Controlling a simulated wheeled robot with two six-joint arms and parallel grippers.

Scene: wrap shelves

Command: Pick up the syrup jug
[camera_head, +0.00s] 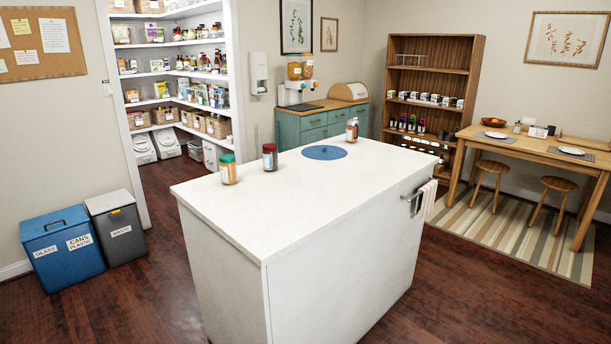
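Three containers stand upright on the white island counter (290,205). A small brown bottle with a pale label (352,131) stands at the far right, behind a blue round mat (324,152); it looks most like the syrup jug, but it is too small to be sure. A dark jar with a red-brown lid (270,158) stands left of the mat. A jar with a teal lid and yellowish label (228,169) stands near the left edge. Neither of my grippers is in view, and nothing touches the containers.
The island has a towel (424,200) on its right end. Blue (62,249) and grey (116,228) bins stand at left. Pantry shelves (175,45) hold many goods. A wooden shelf (433,60) and dining table (540,147) stand at right. Floor around the island's left is clear.

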